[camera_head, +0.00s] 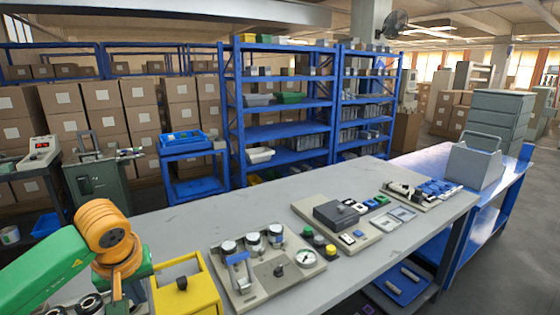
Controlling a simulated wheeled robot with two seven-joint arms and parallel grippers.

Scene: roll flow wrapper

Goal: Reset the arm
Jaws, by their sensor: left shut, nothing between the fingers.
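My left arm, green and orange, comes in from the lower left. My left gripper (127,298) points down at the bottom edge, just left of a yellow box (186,291) with a black knob. It is shut and empty, and its tips are partly cut off by the frame. My right gripper and arm are not in view.
A grey table (220,207) carries a panel with gauges (265,268), a panel with a dark box and switches (347,221), and a small switch board (422,190). A grey toolbox (473,163) stands on a blue bench. The table's back left is clear.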

